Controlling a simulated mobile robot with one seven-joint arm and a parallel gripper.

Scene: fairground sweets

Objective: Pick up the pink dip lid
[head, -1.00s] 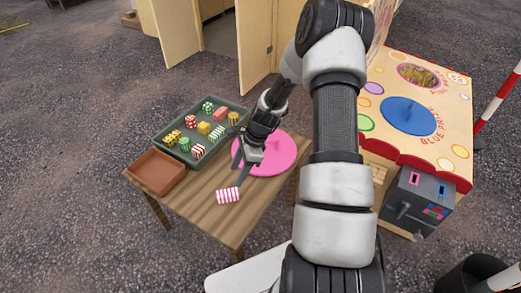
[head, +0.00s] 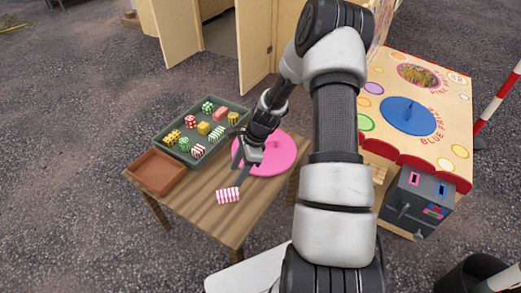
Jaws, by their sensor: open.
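The pink dip lid (head: 279,160) is a round, flat disc lying on the right part of the wooden table. A small pink knob (head: 276,145) stands near its middle. My gripper (head: 239,167) is open and empty, over the left part of the lid, pointing down toward the table. The gripper and wrist hide the lid's left part. I cannot tell how high the gripper is above the lid.
A pink-and-white striped sweet (head: 228,195) lies on the table (head: 218,228) in front of my gripper. A green tray (head: 160,140) of several sweets and an empty brown tray (head: 155,172) stand left. A stall with a blue lid (head: 405,118) and a grey box (head: 418,202) are at right.

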